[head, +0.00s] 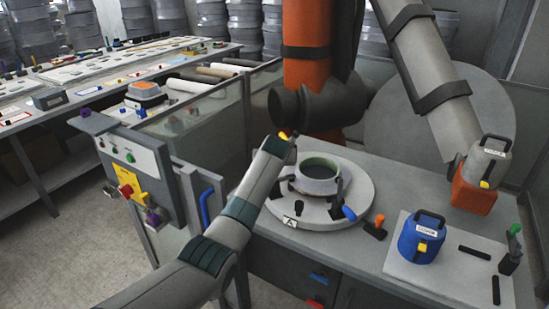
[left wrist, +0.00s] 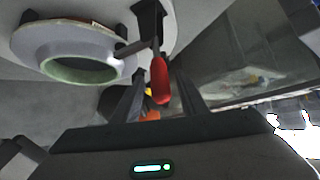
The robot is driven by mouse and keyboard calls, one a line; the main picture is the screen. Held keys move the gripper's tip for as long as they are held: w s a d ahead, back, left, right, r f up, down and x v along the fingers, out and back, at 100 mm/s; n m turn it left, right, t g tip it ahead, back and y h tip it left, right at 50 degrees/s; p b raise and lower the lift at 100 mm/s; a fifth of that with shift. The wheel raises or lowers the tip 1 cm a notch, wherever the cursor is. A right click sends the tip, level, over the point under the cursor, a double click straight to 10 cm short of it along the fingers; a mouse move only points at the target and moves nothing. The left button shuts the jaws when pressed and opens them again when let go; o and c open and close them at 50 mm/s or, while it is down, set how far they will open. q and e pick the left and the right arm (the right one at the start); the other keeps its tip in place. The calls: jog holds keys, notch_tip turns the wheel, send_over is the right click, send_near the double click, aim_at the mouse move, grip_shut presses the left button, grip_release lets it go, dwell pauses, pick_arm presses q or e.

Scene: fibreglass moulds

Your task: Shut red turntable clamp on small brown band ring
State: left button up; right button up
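The turntable (head: 358,184) is a pale round disc on the bench. The ring also shows upside down in the left wrist view (left wrist: 78,70). The red clamp handle (left wrist: 160,80) hangs between the spread fingers of my left gripper (left wrist: 156,88), and contact is not visible. In the head view the red handle is hidden behind my left arm. A blue-handled clamp (head: 348,213) stands at the turntable's front right. My right gripper is out of view.
An orange-handled lever (head: 376,228) stands right of the turntable. A blue container (head: 421,240) sits on a pale board at the right. A grey container (head: 490,160) stands behind it. A dark cylinder (head: 318,105) overhangs the turntable's back. A control box (head: 135,170) stands left.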

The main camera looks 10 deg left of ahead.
pick_arm(q)
jog(key=b+v, duration=0.2)
jog(key=v, duration=1.1)
jog(key=shift+b, duration=0.4)
jog(key=shift+s, duration=0.1)
